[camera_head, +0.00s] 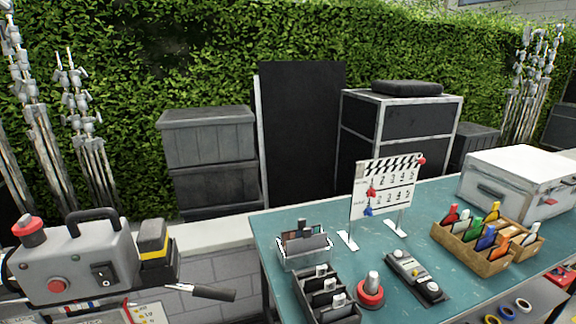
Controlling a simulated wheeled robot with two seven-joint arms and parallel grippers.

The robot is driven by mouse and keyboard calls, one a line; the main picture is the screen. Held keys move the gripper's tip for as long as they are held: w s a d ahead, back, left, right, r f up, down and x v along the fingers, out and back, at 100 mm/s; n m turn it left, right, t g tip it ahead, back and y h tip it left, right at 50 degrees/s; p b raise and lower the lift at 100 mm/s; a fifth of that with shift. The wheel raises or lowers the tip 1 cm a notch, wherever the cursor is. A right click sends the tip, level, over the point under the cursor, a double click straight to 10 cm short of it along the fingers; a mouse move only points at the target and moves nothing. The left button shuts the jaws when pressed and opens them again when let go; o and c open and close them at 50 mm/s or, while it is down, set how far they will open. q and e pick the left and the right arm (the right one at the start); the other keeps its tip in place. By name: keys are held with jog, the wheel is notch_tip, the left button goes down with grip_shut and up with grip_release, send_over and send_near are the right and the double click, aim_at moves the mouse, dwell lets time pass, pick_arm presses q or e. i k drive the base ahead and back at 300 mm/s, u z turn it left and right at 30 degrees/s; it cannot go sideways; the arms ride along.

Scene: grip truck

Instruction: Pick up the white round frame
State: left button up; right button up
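I cannot clearly pick out a white round frame. Neither of my grippers shows in the head view.
A grey machine (75,263) with a protruding handle (210,292) stands left.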

aim_at(531, 238)
jog(key=z, duration=1.65)
